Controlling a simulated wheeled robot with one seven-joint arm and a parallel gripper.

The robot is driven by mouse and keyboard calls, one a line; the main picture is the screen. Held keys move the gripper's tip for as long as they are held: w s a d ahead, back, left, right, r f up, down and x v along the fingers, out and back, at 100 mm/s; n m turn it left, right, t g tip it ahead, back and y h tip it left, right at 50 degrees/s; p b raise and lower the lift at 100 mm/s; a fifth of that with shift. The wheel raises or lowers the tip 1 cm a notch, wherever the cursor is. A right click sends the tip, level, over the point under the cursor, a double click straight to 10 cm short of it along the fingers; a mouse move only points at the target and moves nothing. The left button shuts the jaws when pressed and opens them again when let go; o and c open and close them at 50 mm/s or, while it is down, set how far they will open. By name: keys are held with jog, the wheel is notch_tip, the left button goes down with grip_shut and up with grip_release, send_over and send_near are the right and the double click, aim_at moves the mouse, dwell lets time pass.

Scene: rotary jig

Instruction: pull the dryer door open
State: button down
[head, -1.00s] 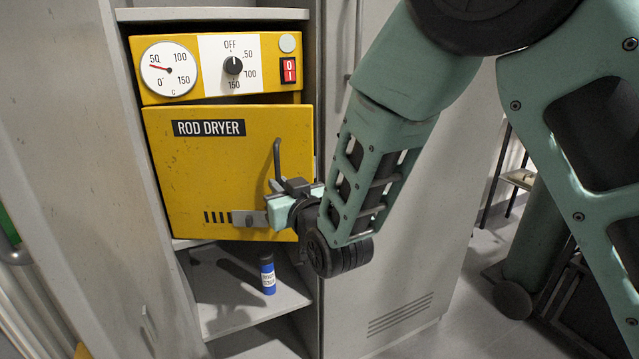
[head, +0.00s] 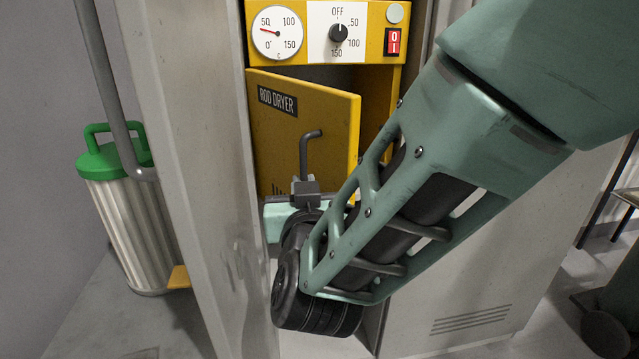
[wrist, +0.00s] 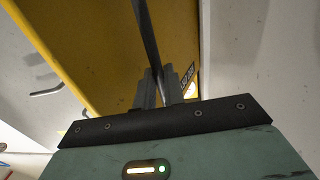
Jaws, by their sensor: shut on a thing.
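The yellow dryer door (head: 290,125), labelled ROD DRYER, stands partly open. Its right edge is swung out towards me and a gap into the dryer shows on the right. The dark bar handle (head: 304,155) is on the door's front near the free edge. My gripper (head: 304,188) is shut on the lower part of this handle. In the wrist view the handle (wrist: 147,35) runs down between the fingers of my gripper (wrist: 160,88), with the yellow door (wrist: 80,45) behind it. My arm hides the door's lower right part.
The dryer's control panel (head: 365,35), with gauge, knob and red switch, is above the door. A grey cabinet side (head: 190,150) stands close on the left. Beyond it is a ribbed bin (head: 135,220) with a green lid. A grey vented panel (head: 470,290) is at right.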

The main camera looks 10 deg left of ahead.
jog(key=shift+w+a+r, duration=0.1)
jog(key=shift+w+r, duration=0.05)
jog(key=shift+r, duration=0.05)
jog(key=c, duration=1.5)
grip_release()
jog(key=shift+w+f, duration=0.1)
jog(key=shift+s+f, duration=0.1)
jog(key=shift+s, duration=0.1)
jog(key=b+v, duration=0.2)
jog(key=v, duration=1.5)
jog(key=shift+s+a, duration=0.15)
